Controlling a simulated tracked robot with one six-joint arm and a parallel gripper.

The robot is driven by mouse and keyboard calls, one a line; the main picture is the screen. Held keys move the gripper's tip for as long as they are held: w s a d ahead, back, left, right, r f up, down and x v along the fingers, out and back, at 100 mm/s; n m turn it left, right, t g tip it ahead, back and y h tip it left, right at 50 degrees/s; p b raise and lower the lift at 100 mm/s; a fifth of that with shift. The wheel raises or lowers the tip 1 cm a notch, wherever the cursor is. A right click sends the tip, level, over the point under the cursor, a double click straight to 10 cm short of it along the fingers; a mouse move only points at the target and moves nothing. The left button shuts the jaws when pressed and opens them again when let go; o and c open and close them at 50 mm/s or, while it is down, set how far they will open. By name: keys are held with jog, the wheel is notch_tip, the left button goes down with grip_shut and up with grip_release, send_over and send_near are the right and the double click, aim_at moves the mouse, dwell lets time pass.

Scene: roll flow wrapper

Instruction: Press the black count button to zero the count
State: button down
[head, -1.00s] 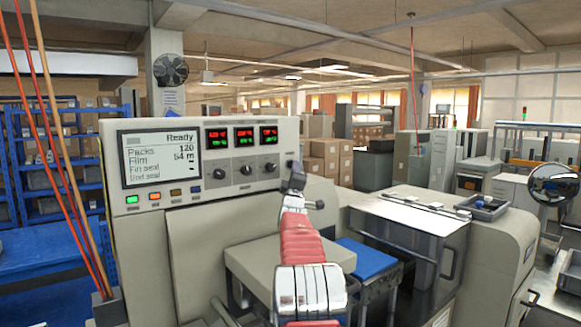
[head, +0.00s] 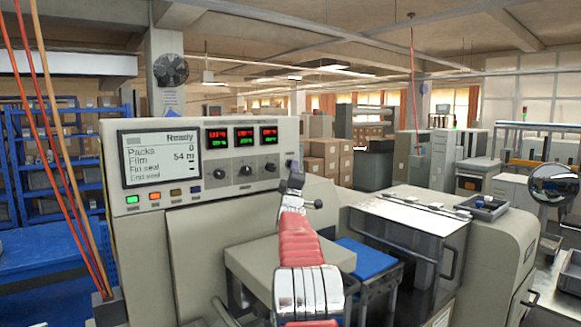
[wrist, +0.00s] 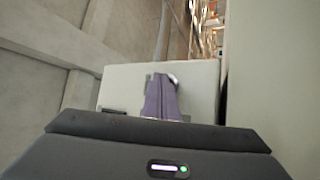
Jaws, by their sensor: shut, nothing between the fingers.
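The wrapper's grey control panel (head: 215,150) stands at the left in the head view. Its screen (head: 160,157) reads Ready, Packs 0, Film 54 m. My gripper (head: 292,166) is at the panel's right end, its dark fingers shut and empty. In the wrist view the shut fingers (wrist: 161,95) point at a pale grey surface. I cannot make out the black count button for certain; the fingertips may hide it. Whether the tips touch the panel cannot be told.
Small coloured buttons (head: 154,196) line the panel below the screen, and black knobs (head: 246,170) sit under red and green displays (head: 244,137). A clear-sided guard (head: 410,230) and a small tray (head: 483,207) are to the right of my arm.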

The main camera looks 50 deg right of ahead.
dwell(0.4)
jog(key=shift+s+a, duration=0.2)
jog(key=shift+s, duration=0.6)
jog(key=s, duration=0.2)
jog(key=s+a, duration=0.1)
jog(key=s, duration=0.2)
dwell(0.4)
jog(key=shift+w, duration=0.1)
dwell(0.6)
